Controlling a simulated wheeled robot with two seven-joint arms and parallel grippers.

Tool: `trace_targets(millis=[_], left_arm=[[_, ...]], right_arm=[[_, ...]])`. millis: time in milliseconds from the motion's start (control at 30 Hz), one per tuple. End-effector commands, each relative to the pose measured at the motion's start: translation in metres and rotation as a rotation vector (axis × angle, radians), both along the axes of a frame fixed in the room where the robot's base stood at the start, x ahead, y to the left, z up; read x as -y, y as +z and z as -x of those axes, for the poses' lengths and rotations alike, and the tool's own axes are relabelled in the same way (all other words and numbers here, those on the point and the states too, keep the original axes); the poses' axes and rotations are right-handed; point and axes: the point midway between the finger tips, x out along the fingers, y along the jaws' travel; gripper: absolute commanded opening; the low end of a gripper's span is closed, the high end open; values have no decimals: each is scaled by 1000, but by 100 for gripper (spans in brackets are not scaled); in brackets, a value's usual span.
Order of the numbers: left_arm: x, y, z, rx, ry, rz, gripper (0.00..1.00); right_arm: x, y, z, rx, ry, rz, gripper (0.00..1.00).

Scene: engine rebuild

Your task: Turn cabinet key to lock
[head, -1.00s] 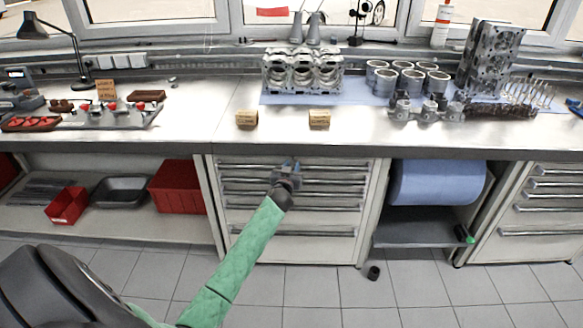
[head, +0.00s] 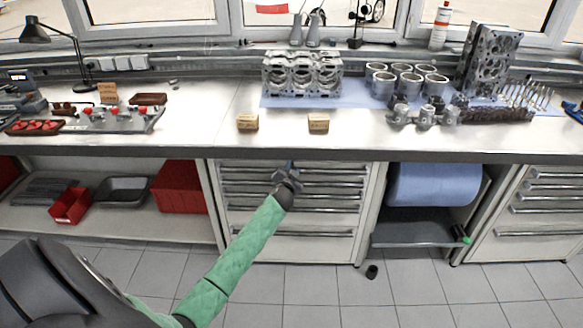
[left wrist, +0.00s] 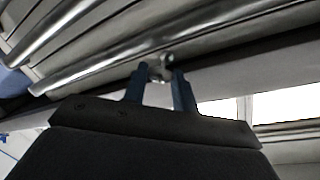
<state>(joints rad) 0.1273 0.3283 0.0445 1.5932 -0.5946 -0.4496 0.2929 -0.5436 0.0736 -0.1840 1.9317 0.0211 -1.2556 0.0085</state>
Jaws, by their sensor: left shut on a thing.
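The drawer cabinet (head: 290,246) stands under the workbench, its drawers shut, with long metal handles. My left gripper (head: 288,168) is at the top of the cabinet front, just under the bench edge. In the left wrist view my left gripper (left wrist: 160,78) has its two blue fingers shut on the small metal key (left wrist: 162,66), close to the cabinet front. The lock itself is hidden behind the key and fingers. In the head view the gripper hides the key. My right gripper is not in view.
The bench edge (head: 300,153) overhangs just above my left gripper. Drawer handles (left wrist: 90,68) run close beside it in the wrist view. Two small boxes (head: 247,122) (head: 318,123) and an engine block (head: 302,74) stand on the bench above. A blue paper roll (head: 433,185) is right of the cabinet.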

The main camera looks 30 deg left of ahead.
Motion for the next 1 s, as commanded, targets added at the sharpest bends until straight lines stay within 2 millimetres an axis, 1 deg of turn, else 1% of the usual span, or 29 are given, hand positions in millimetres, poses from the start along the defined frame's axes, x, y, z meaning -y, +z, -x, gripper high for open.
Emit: trace_targets(millis=[33, 100, 400, 700, 1000], left_arm=[[1, 3, 0, -23, -1, -38, 5], [1, 3, 0, -59, -1, -94, 5], [1, 3, -1, -208, -1, -338, 5], [3, 2, -1, -349, -1, -568, 5], [4, 1, -2, -450, -2, -733, 5]], right_arm=[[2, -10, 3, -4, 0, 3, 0], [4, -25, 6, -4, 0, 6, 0], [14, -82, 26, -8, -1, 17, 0], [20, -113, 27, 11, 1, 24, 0], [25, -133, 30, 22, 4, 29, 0]])
